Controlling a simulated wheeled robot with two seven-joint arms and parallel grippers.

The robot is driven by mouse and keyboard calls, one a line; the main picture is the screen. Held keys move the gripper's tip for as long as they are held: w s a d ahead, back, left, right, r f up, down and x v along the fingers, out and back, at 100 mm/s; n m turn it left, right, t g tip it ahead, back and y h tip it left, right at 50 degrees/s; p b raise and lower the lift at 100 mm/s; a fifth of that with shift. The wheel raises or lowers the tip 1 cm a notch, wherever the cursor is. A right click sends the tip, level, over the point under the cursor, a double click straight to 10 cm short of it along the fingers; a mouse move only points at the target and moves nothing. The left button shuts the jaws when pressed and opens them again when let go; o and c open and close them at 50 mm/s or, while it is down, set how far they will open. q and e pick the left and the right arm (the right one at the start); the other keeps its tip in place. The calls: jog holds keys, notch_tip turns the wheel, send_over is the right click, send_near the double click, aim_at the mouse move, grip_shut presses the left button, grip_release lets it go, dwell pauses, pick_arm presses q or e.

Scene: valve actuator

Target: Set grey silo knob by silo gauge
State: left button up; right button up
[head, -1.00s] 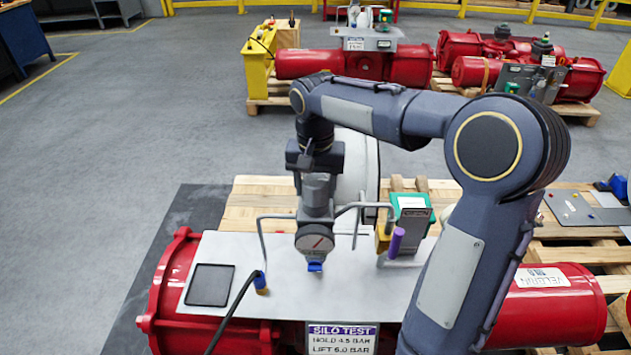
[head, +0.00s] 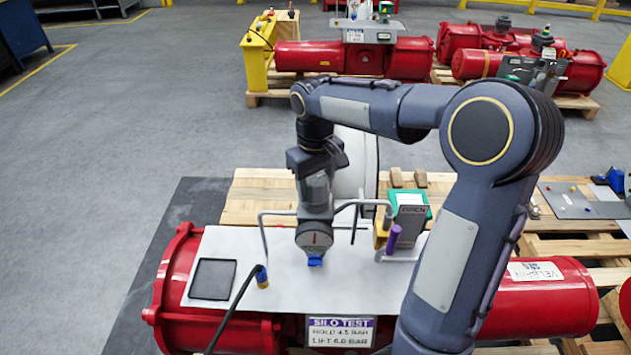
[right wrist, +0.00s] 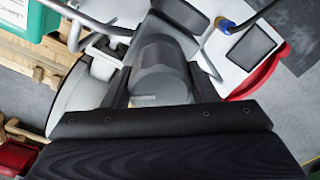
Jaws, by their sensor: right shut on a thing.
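The grey silo knob (head: 316,192) stands upright above the plate. My right gripper (head: 315,172) comes down from above and is shut on it. In the right wrist view the grey knob (right wrist: 160,75) sits between the two dark fingers of my right gripper (right wrist: 160,88). The round silo gauge (head: 314,238) is just below the knob in the head view. Its face looks grey, with a short red needle standing about upright; its scale is too small to read. A blue fitting (head: 315,260) is under it. My left gripper is not in view.
Bent grey pipes (head: 265,235) flank the gauge. A purple-handled part (head: 394,238) and a green-and-white box (head: 410,208) stand to the right. A black hose (head: 237,308) runs to the plate. A silo test sign (head: 341,331) hangs in front.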

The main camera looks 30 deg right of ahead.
aim_at(316, 178)
dwell(0.5)
jog(key=o, duration=1)
jog(key=shift+r, duration=0.1)
notch_tip(316, 178, up, 8)
jog(key=shift+f, duration=0.15)
jog(key=s+a+f+m+t+y, duration=0.1)
jog(key=s+a+f+t, duration=0.1)
jog(key=s, duration=0.5)
jog(key=s+a+f+t+y, duration=0.1)
jog(key=s+a+f, duration=0.1)
jog(key=s, duration=0.5)
jog(key=s+a+f+m+t+y, duration=0.1)
jog(key=s+a+f+t, duration=0.1)
jog(key=s, duration=0.6)
jog(key=shift+a+f+m+t+y, duration=0.3)
jog(key=shift+a+f+y, duration=0.1)
jog(key=shift+a+f, duration=0.15)
